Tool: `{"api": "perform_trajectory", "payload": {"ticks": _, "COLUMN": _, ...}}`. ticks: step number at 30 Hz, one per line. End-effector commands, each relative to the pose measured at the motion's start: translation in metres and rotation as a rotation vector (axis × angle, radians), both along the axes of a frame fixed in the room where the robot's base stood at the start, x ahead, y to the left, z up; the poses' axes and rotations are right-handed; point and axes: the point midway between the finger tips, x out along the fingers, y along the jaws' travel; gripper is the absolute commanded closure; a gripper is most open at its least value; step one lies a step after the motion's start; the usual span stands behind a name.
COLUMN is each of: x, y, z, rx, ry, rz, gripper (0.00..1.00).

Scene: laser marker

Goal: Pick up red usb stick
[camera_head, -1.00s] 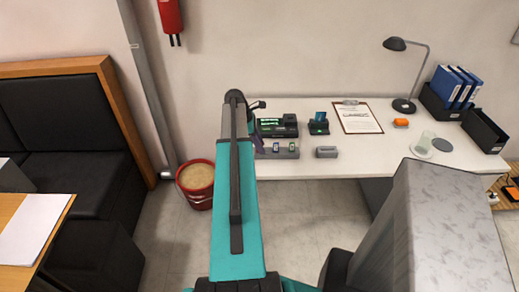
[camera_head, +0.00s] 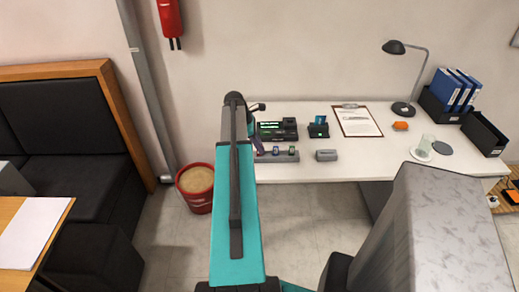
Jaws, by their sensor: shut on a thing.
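My gripper (camera_head: 256,146) shows only in part past the end of my teal arm, over the left end of the desk. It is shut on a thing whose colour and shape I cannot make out. No red usb stick is clearly visible; my arm and gripper hide that spot. A grey holder (camera_head: 288,158) stands at the desk's front left, just right of my gripper, with small usb sticks (camera_head: 276,150) upright in it. Its left end is hidden behind my arm.
Behind the holder is a black device (camera_head: 277,129) with a green display. A card stand (camera_head: 318,127), a grey block (camera_head: 326,155), a clipboard (camera_head: 357,121) and an orange item (camera_head: 400,126) lie to the right. A red bin (camera_head: 196,190) stands on the floor left of the desk.

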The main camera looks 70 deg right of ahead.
Motion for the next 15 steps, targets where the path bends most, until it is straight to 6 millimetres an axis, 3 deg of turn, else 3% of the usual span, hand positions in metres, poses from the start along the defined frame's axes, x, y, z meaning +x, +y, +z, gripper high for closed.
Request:
{"api": "perform_trajectory", "payload": {"ticks": 11, "x": 0.001, "y": -0.001, "z": 0.030, "rx": -0.003, "ry": -0.001, "rz": 0.000, "gripper": 1.00}}
{"api": "perform_trajectory", "payload": {"ticks": 15, "x": -0.006, "y": 0.015, "z": 0.030, "rx": -0.001, "ry": 0.000, "rz": 0.000, "gripper": 1.00}}
